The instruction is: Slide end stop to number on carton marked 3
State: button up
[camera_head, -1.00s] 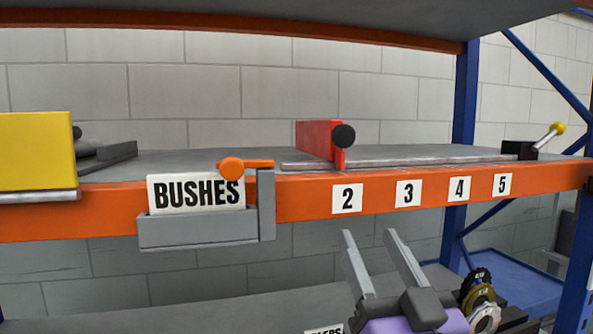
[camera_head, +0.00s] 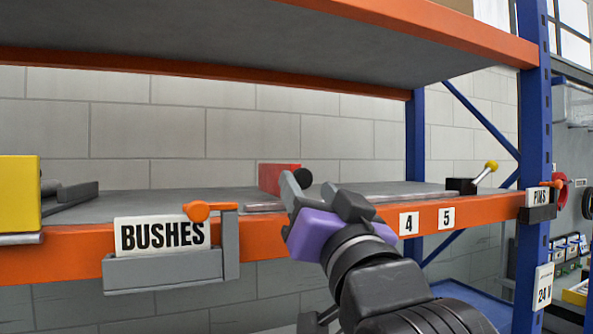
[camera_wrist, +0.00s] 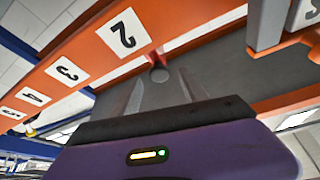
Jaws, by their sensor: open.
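The red end stop (camera_head: 279,178) with its black knob (camera_head: 303,178) is on the shelf's metal rail (camera_head: 400,189), near the left end. My gripper (camera_head: 292,188) is raised to the shelf edge in front of it, partly covering the knob. In the wrist view my gripper (camera_wrist: 159,78) is open, with the knob (camera_wrist: 159,74) seen between the fingertips; contact cannot be told. Labels 2 (camera_wrist: 122,35), 3 (camera_wrist: 68,70), 4 (camera_wrist: 33,97) and 5 (camera_wrist: 12,114) run along the orange beam. In the head view my arm hides 2 and 3. No carton marked 3 is visible.
A BUSHES label holder (camera_head: 161,237) with an orange lever projects from the beam at left. A yellow block (camera_head: 18,192) stands at far left. A black block (camera_head: 461,186) with a yellow-tipped lever is at the rail's right end. A blue upright (camera_head: 533,150) stands right.

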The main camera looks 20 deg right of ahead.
aim_at(298, 171)
jog(key=p+x, duration=0.2)
jog(key=x, duration=0.5)
jog(key=shift+w, duration=0.15)
grip_shut()
dwell(1.2)
